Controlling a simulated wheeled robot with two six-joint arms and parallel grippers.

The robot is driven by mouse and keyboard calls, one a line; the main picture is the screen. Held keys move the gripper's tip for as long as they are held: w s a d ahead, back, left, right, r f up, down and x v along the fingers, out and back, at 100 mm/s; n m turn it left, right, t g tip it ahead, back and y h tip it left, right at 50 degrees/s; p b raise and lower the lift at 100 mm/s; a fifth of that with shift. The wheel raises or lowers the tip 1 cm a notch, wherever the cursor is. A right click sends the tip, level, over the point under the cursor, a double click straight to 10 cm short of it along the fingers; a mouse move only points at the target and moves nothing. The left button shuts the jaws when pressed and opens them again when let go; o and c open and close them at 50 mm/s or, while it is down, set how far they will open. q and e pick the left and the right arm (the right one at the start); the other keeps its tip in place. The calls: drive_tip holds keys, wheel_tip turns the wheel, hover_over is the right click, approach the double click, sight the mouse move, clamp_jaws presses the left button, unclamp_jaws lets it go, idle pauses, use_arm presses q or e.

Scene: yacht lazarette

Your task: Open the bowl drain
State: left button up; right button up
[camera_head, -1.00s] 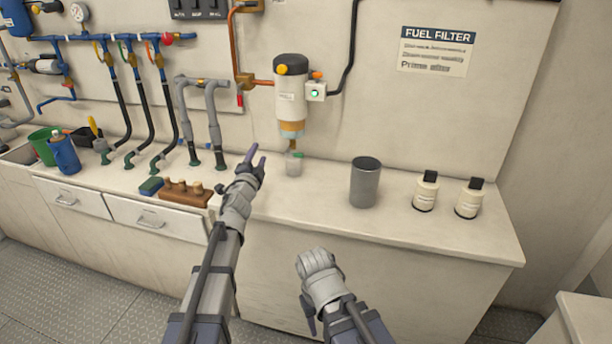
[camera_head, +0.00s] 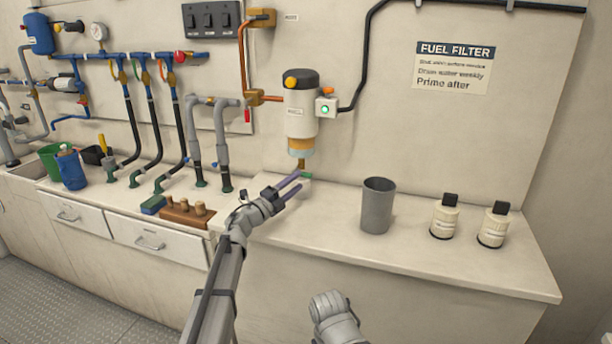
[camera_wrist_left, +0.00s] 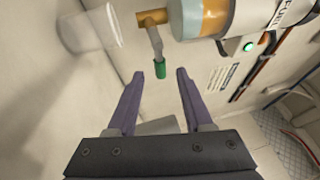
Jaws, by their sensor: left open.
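The fuel filter (camera_head: 300,105) hangs on the back wall with a pale blue and amber bowl (camera_head: 300,147) at its bottom. The bowl also shows in the left wrist view (camera_wrist_left: 204,18). Below it is a brass drain (camera_wrist_left: 154,18) with a lever that ends in a green grip (camera_wrist_left: 161,71). My left gripper (camera_head: 299,181) is open just below the bowl. In the left wrist view, its purple fingers stand either side of the green grip, near their tips, with gaps on both sides. A clear cup (camera_wrist_left: 90,30) stands under the drain. My right gripper's fingers are out of sight.
A grey metal canister (camera_head: 377,207) and two cream bottles (camera_head: 445,217) (camera_head: 494,225) stand on the counter to the right. The counter front right is clear.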

sight(304, 176)
use_arm(q)
drive_tip(key=x, duration=0.5)
drive_tip(key=shift+w+p, duration=0.2)
drive_tip(key=shift+p, duration=0.2)
drive_tip(key=shift+c, duration=0.4)
drive_tip(key=shift+s, duration=0.1)
clamp_jaws()
